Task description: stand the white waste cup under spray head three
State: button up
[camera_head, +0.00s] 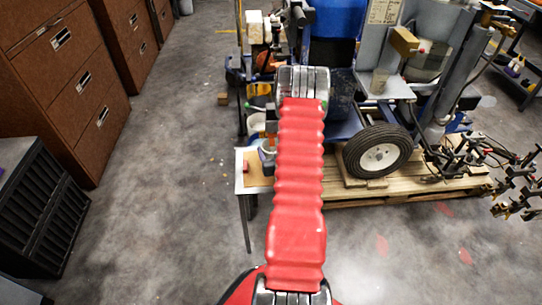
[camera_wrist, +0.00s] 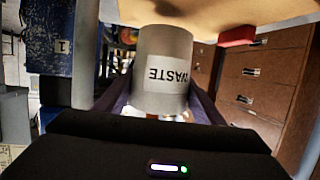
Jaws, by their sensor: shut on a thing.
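The white waste cup (camera_wrist: 162,60) is in the wrist view, with a label reading WASTE that appears upside down because this view is inverted. My gripper (camera_wrist: 160,97) is shut on the cup, one dark finger on each side. The cup is close to the pale tabletop (camera_wrist: 270,14), and whether it touches it is unclear. In the head view my red arm hides most of the gripper and cup. I cannot pick out spray head three in either view. A blue panel (camera_wrist: 70,40) marked 1 stands at the left of the wrist view.
The small table (camera_head: 257,182) has a red block (camera_head: 246,166) near its left edge; the block also shows in the wrist view (camera_wrist: 236,37). A wheeled machine with a black tyre (camera_head: 379,150) stands on a wooden pallet (camera_head: 400,194).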

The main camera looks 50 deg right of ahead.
jog(key=shift+f, duration=1.35)
jog(key=o, duration=1.1)
jog(key=shift+f, duration=0.1)
jog(key=v, duration=1.2)
